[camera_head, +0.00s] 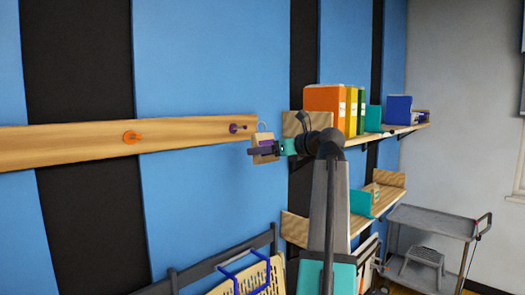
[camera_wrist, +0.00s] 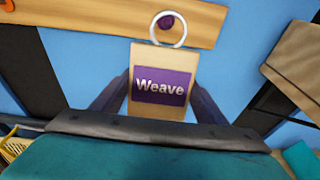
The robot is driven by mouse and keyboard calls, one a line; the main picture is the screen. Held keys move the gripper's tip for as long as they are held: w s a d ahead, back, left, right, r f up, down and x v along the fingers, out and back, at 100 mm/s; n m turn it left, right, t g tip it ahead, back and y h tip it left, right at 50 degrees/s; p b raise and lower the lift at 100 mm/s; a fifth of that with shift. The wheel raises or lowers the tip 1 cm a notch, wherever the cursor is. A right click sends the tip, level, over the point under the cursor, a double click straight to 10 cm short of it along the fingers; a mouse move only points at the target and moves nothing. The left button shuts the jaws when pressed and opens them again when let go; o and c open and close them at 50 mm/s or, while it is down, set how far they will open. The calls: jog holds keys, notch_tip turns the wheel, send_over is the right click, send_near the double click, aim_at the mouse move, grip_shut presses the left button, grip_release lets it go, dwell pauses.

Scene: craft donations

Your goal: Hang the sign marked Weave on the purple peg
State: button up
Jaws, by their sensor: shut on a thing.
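The sign marked Weave (camera_wrist: 160,87) is a pale wooden tag with a purple label and a metal ring (camera_wrist: 183,32) at its top. My gripper (camera_head: 262,151) is shut on the sign (camera_head: 266,159) and holds it upright off the wall. In the wrist view the dark fingers of my gripper (camera_wrist: 158,100) show on both sides of the sign. The purple peg (camera_head: 238,128) is near the right end of the wooden rail. In the wrist view the purple peg (camera_wrist: 165,22) shows through the ring. In the head view the ring (camera_head: 262,125) is right of the peg, apart from it.
The wooden rail (camera_head: 70,142) also bears an orange peg (camera_head: 131,137) further left. Right of my arm are wall shelves with an orange binder (camera_head: 323,97) and other items.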

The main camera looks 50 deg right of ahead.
jog(key=shift+w, duration=0.35)
jog(key=x, duration=1)
jog(key=shift+w+r+b, duration=0.15)
jog(key=shift+r+b, duration=0.1)
jog(key=shift+b, duration=0.15)
dwell(1.6)
jog(key=shift+f, duration=0.15)
dwell(0.6)
jog(key=o, duration=1.1)
